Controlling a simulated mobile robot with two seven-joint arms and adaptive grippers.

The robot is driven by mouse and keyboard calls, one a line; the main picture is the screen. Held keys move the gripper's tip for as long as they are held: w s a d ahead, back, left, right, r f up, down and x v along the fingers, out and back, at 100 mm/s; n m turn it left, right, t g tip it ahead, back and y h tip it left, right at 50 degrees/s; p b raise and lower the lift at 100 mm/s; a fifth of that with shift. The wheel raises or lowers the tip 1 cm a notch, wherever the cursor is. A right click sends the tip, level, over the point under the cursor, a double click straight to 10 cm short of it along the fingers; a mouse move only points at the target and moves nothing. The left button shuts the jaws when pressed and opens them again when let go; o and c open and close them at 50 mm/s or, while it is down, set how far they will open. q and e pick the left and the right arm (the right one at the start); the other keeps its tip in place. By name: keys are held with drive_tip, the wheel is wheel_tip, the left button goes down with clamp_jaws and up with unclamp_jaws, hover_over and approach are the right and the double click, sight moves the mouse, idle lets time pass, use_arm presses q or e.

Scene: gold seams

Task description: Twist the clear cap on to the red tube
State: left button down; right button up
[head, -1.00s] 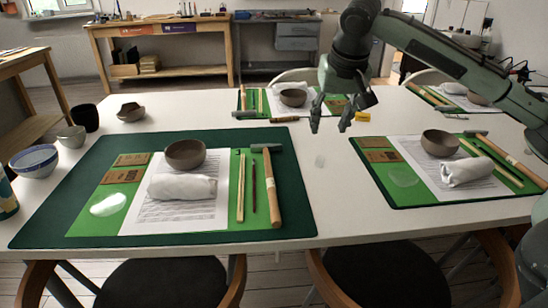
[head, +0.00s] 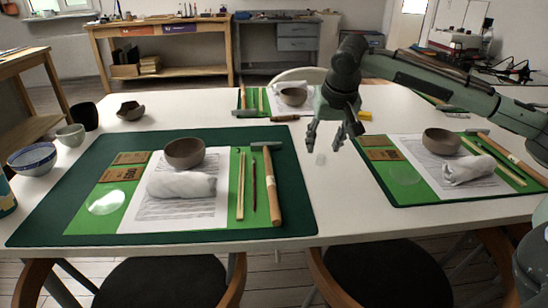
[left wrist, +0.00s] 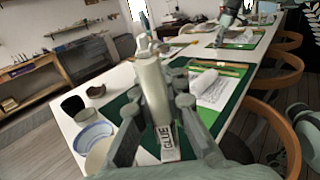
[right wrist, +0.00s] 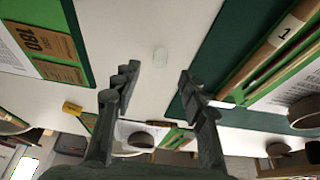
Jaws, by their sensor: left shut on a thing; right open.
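The clear cap (head: 320,160) is a small translucent piece lying on the white table between the two nearer green mats; it also shows in the right wrist view (right wrist: 160,57). My right gripper (head: 323,147) is open and empty above it. In the right wrist view the cap lies beyond the gap between my right fingertips (right wrist: 158,82), not between them. My left gripper (left wrist: 157,105) is shut on a pale, cream tube (left wrist: 151,88) marked GLUE, held upright with its narrow end up. No red shows on the tube.
The left mat (head: 40,225) carries a brown bowl (head: 184,152), a rolled white cloth (head: 181,185) and a hammer (head: 270,190). The right mat holds a similar set. Bowls and a black cup (head: 85,116) stand at the table's left. The table around the cap is clear.

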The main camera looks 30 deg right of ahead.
sight(321, 157)
drive_tip(key=x, duration=0.4)
drive_tip(key=shift+s+f, duration=0.2)
drive_tip(key=shift+f, duration=0.05)
drive_tip(key=c, duration=0.8)
